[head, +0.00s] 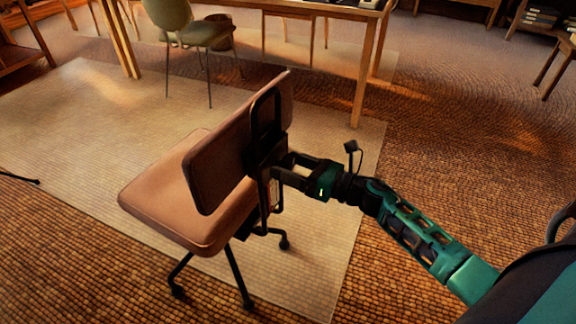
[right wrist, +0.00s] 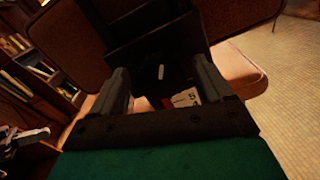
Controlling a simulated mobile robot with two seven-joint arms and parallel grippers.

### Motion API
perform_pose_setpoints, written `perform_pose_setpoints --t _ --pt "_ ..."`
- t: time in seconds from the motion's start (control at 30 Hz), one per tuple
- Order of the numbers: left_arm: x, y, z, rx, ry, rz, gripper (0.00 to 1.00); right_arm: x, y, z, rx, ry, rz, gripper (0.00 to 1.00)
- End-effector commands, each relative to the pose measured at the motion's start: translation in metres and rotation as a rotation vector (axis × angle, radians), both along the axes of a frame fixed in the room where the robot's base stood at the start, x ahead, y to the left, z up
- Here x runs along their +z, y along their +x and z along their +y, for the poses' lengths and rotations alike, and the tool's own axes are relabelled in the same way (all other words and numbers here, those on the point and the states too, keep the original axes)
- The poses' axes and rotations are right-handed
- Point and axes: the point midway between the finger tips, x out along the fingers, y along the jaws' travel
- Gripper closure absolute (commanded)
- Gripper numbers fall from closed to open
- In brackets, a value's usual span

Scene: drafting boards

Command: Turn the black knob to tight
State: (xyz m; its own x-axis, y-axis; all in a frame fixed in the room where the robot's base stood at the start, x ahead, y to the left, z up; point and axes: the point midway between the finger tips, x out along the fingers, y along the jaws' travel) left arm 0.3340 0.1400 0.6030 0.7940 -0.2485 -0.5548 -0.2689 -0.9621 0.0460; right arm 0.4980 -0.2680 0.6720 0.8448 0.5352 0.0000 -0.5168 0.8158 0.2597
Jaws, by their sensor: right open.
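A brown office chair (head: 200,195) stands with its backrest (head: 235,145) toward my right arm. A black upright bracket (head: 266,125) runs up the rear of the backrest. My right gripper (head: 282,167) is open at this bracket, below the backrest's middle. In the right wrist view, its two fingers (right wrist: 160,80) stand on either side of a dark part with a short pale line, which may be the black knob (right wrist: 161,73). The knob's outline is lost in shadow, and I cannot tell contact. A red and white label (right wrist: 182,98) shows below it. My left gripper is not in view.
The chair stands on a pale rug (head: 325,225) over brown woven flooring. A wooden table (head: 320,8) and a green chair (head: 190,30) are farther back. The rug right of the chair is clear. Bookshelves (right wrist: 30,75) show in the right wrist view.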

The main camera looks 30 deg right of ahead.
Motion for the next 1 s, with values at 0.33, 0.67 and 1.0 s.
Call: perform_pose_setpoints --t 0.33,0.67,1.0 --pt "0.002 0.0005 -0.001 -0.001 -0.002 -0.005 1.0 0.0 0.0092 0.0063 0.001 -0.001 0.0 0.21" --pt "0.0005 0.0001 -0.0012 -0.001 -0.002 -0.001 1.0 0.0001 0.0089 0.0061 0.001 0.0 0.0 0.44" --pt "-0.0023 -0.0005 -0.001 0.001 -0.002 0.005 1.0 0.0006 0.009 0.0059 0.001 0.0 0.0 0.76"
